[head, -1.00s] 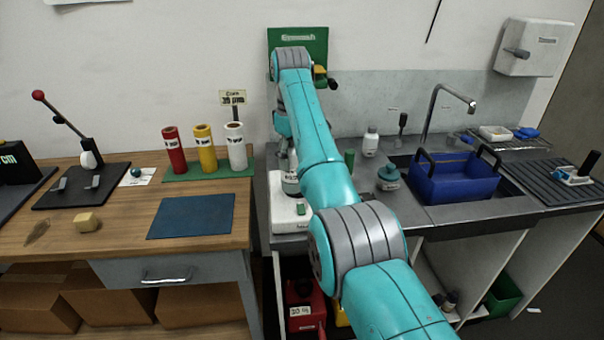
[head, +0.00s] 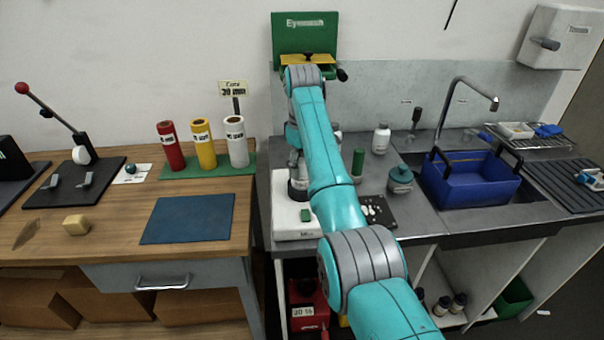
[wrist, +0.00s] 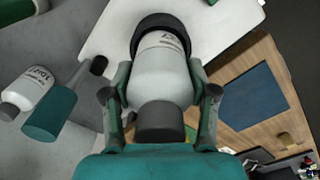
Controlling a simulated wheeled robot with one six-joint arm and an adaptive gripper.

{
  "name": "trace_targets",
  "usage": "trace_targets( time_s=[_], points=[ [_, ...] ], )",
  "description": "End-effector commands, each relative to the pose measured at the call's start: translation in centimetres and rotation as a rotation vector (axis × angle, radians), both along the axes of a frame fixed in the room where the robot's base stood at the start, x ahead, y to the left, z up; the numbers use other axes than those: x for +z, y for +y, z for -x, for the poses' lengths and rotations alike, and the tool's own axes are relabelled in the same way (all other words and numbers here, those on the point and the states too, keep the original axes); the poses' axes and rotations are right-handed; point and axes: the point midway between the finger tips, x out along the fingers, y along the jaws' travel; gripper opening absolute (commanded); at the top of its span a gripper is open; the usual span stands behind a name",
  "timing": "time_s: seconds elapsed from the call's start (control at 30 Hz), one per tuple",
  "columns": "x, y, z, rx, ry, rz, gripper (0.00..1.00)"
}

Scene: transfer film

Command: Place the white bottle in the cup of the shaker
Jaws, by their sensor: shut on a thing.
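The white bottle (wrist: 160,75) has a dark grey cap and a printed label. My gripper (wrist: 160,100) is shut on it, with one finger on each side of its body. The shaker (head: 290,228) is a white box on the left end of the grey counter, and its black cup (head: 299,193) stands on top. In the wrist view, the cup's dark rim (wrist: 165,19) shows around the far end of the bottle. The bottle is lined up with the cup, but its base is hidden, so I cannot tell how deep it sits. My arm partly covers this spot in the head view.
A green-capped cylinder (head: 357,165), a teal jar (head: 400,180) and another white bottle (head: 381,139) stand right of the shaker. A blue basket (head: 470,182) sits at the sink. Red, yellow and white rolls (head: 236,141) stand on the wooden bench to the left.

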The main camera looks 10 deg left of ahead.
Motion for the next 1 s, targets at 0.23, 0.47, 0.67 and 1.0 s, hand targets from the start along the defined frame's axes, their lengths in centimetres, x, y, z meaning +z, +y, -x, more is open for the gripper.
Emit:
trace_targets(
  time_s=[0.23, 0.47, 0.67, 1.0],
  points=[
    [-2.9, -0.1, 0.0, 0.003, 0.001, 0.000, 0.14],
    [-2.9, -0.1, 0.0, 0.003, 0.000, 0.001, 0.14],
    [-3.1, -0.1, 0.0, 0.003, 0.001, 0.000, 0.80],
    [-3.1, -0.1, 0.0, 0.003, 0.001, 0.000, 0.83]
  ],
)
